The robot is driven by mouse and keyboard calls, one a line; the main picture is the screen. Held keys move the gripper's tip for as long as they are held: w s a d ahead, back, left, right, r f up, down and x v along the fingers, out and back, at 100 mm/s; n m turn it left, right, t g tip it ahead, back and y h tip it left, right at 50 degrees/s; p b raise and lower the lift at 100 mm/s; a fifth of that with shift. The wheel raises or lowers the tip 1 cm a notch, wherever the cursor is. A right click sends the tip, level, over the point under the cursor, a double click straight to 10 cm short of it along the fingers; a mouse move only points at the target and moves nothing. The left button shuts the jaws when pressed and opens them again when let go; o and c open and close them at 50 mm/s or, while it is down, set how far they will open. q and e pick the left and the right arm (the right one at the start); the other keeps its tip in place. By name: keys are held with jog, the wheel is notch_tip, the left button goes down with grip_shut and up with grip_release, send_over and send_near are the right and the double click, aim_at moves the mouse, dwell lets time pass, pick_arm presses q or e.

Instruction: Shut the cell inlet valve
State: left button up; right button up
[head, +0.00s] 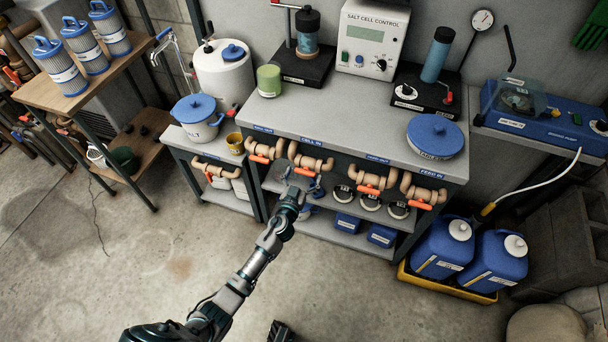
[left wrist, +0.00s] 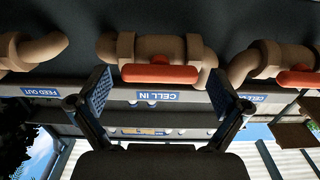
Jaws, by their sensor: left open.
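The cell inlet valve is a tan pipe fitting with an orange-red lever handle (head: 303,171), under the "CELL IN" label (head: 311,142) on the bench's front edge. In the left wrist view the red handle (left wrist: 160,73) lies along the tan pipe (left wrist: 152,48), above the "CELL IN" sign in the picture. My left gripper (head: 300,184) reaches up to this valve. In the wrist view its two fingers (left wrist: 158,95) are spread wide, with the handle ahead between them and nothing held. The head view does not show clearly whether a finger touches the handle.
Similar orange-handled valves flank it: one to the left (head: 260,158) and others to the right (head: 368,190). The bench (head: 345,130) overhangs them. Its lower shelf (head: 345,238) holds blue containers. Blue jugs (head: 443,247) stand in a yellow tray at right. The floor in front is mostly clear.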

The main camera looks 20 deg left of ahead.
pick_arm(q)
jog(key=c, duration=1.1)
